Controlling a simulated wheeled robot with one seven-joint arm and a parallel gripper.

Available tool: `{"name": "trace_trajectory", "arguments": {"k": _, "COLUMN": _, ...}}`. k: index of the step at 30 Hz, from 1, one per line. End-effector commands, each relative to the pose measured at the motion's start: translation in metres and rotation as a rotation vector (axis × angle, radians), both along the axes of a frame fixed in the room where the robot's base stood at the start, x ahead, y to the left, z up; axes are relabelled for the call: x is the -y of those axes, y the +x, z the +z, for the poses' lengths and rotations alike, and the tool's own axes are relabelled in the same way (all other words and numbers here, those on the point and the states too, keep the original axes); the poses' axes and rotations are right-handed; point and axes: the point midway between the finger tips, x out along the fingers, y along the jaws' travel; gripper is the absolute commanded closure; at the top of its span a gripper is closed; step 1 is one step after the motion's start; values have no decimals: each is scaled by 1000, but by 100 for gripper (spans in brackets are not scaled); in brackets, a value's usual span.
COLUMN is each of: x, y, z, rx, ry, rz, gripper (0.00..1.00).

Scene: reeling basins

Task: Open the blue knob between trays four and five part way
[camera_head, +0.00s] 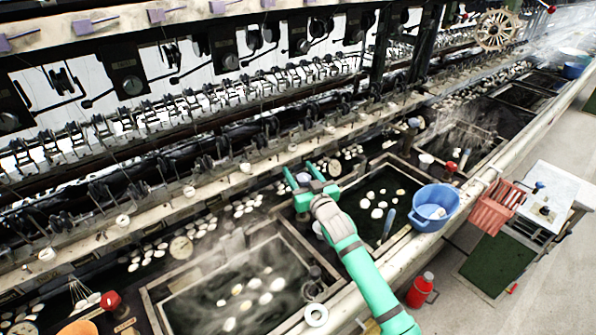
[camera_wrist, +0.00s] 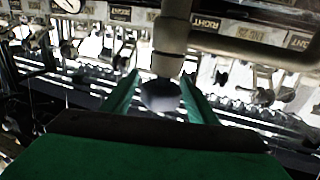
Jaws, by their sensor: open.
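My gripper (camera_head: 300,170) is open above the bench between a front-left steaming tray (camera_head: 147,303) and the tray to its right (camera_head: 402,240). In the wrist view, my two green fingers (camera_wrist: 159,88) stand on either side of a dark grey-blue knob (camera_wrist: 160,96) at the end of a beige stem (camera_wrist: 171,45). The fingers look apart from the knob, but I cannot tell contact for sure. In the head view, the gripper mostly hides this knob. No tray numbers are readable.
A blue basin (camera_head: 434,207) stands on the ledge right of my arm. Red knobs (camera_head: 110,300) and another red one (camera_head: 451,167) rise along the trays. A reeling frame with many hooks (camera_head: 200,105) runs behind. A red crate (camera_head: 497,206) and a red bottle (camera_head: 421,290) are at right.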

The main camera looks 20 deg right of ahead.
Motion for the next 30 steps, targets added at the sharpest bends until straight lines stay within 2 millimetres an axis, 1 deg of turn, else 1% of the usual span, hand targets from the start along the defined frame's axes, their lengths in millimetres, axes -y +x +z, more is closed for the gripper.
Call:
{"name": "trace_trajectory", "arguments": {"k": 4, "x": -2, "y": 6, "z": 0, "rx": 1, "ry": 0, "rz": 1, "gripper": 47}}
{"name": "trace_trajectory", "arguments": {"k": 12, "x": -2, "y": 7, "z": 0, "rx": 1, "ry": 0, "rz": 1, "gripper": 47}}
{"name": "trace_trajectory", "arguments": {"k": 13, "x": -2, "y": 7, "z": 0, "rx": 1, "ry": 0, "rz": 1, "gripper": 51}}
{"name": "trace_trajectory", "arguments": {"k": 14, "x": -2, "y": 7, "z": 0, "rx": 1, "ry": 0, "rz": 1, "gripper": 58}}
{"name": "trace_trajectory", "arguments": {"k": 15, "x": -2, "y": 7, "z": 0, "rx": 1, "ry": -1, "rz": 1, "gripper": 68}}
{"name": "trace_trajectory", "arguments": {"k": 17, "x": -2, "y": 7, "z": 0, "rx": 1, "ry": -1, "rz": 2, "gripper": 82}}
{"name": "trace_trajectory", "arguments": {"k": 18, "x": -2, "y": 7, "z": 0, "rx": 1, "ry": -1, "rz": 2, "gripper": 88}}
{"name": "trace_trajectory", "arguments": {"k": 30, "x": -2, "y": 7, "z": 0, "rx": 0, "ry": -4, "rz": 27, "gripper": 88}}
